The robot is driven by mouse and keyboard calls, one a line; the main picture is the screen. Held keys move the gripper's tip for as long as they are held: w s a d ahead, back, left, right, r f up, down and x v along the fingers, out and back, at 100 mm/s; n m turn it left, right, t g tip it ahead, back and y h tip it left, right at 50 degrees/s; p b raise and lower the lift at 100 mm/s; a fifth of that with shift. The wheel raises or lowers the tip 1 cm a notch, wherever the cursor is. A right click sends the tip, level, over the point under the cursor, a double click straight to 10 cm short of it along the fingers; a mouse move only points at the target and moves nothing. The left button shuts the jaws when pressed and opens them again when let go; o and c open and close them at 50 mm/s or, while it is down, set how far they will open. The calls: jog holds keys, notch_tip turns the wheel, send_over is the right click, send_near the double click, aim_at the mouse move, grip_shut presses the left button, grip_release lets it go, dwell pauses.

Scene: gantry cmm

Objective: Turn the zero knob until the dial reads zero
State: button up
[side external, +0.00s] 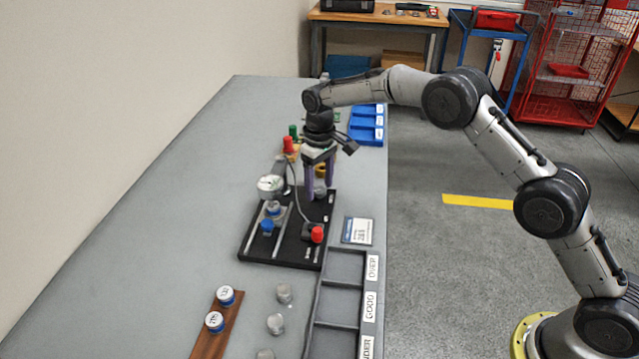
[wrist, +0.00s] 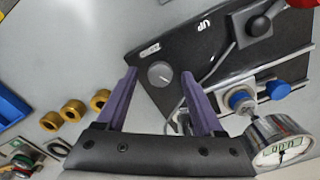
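The zero knob (wrist: 160,74) is a small round grey knob with a pale pointer line, on the black fixture plate (wrist: 205,62). In the side view the knob (side external: 320,189) is partly hidden by my fingers. My gripper (side external: 320,186) points down over it, its purple fingers open. In the wrist view my gripper (wrist: 158,80) has a fingertip on each side of the knob, with gaps; I cannot tell how far above it they are. The dial (wrist: 278,142) is a round gauge with a small display, too blurred to read surely; it also shows in the side view (side external: 270,185).
A black-and-red lever (side external: 315,234) and blue-capped part (side external: 268,227) are on the plate. Brass rings (wrist: 74,110) lie beside it. A labelled sorting tray (side external: 340,300), blue bin (side external: 367,124) and brown rack (side external: 218,325) stand on the table. The table's left side is clear.

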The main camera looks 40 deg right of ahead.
notch_tip(320, 180, up, 14)
dwell(0.6)
jog(key=shift+f, duration=0.1)
notch_tip(320, 180, up, 8)
jog(key=f+t, duration=0.1)
send_over(320, 190)
jog(key=s+d, duration=0.1)
jog(key=s+d+r+t, duration=0.2)
jog(key=s+d+r, duration=0.1)
jog(key=s+r, duration=0.85)
jog(key=s+d+r+m+t, duration=0.1)
jog(key=s+d+r, duration=0.15)
jog(key=s, duration=0.65)
jog(key=s+d+f+t, duration=0.1)
jog(key=s+f, duration=0.3)
jog(key=s, duration=0.8)
jog(key=s+f+m, duration=0.1)
jog(key=s+f, duration=0.7)
jog(key=f, duration=0.4)
jog(key=shift+d+t, duration=0.3)
